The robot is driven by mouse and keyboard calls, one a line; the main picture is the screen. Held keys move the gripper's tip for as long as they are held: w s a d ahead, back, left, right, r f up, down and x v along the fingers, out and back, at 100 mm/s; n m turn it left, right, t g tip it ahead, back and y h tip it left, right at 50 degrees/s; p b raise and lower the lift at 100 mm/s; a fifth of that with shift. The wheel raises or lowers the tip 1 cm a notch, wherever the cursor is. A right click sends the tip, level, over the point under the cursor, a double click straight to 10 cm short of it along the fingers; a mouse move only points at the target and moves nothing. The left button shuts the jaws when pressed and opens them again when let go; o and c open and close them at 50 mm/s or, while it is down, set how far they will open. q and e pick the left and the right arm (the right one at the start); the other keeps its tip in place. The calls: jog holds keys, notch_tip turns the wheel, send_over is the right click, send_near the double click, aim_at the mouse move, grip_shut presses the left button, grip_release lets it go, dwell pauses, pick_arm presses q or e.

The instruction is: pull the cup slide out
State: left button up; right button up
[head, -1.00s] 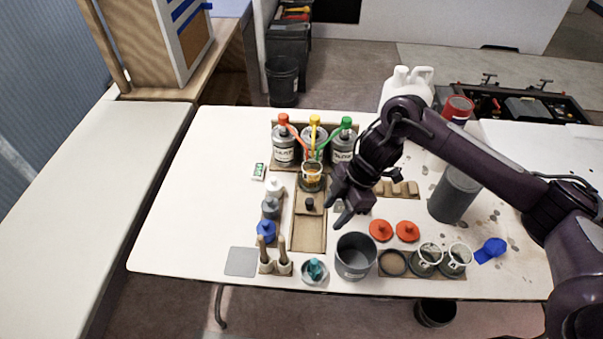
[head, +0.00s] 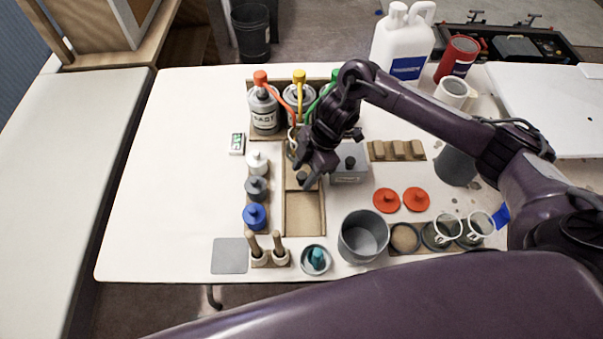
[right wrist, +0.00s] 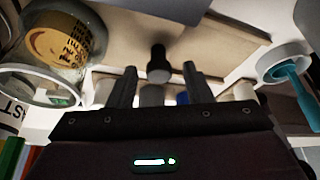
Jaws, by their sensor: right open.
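The cup slide (head: 292,184) is a wooden block in a long wooden track (head: 304,213), at the track's far part, with the front part bare. A dark knob (head: 302,178) stands on it; it also shows in the right wrist view (right wrist: 158,66). A clear cup (right wrist: 62,52) with amber contents or label stands on the slide's far end, mostly hidden behind my gripper in the head view. My right gripper (head: 303,170) is open at the knob. In the right wrist view the knob is between the fingers, slightly beyond their tips; contact cannot be told. My left gripper is not in view.
Pump bottles (head: 264,110) stand behind the track. White, grey and blue capped pots (head: 255,216) line its left. A grey box (head: 350,166) is close on the right. A grey bucket (head: 363,237) and a small teal-topped dish (head: 315,260) stand in front.

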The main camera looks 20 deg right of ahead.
jog(key=shift+x, duration=0.9)
grip_shut()
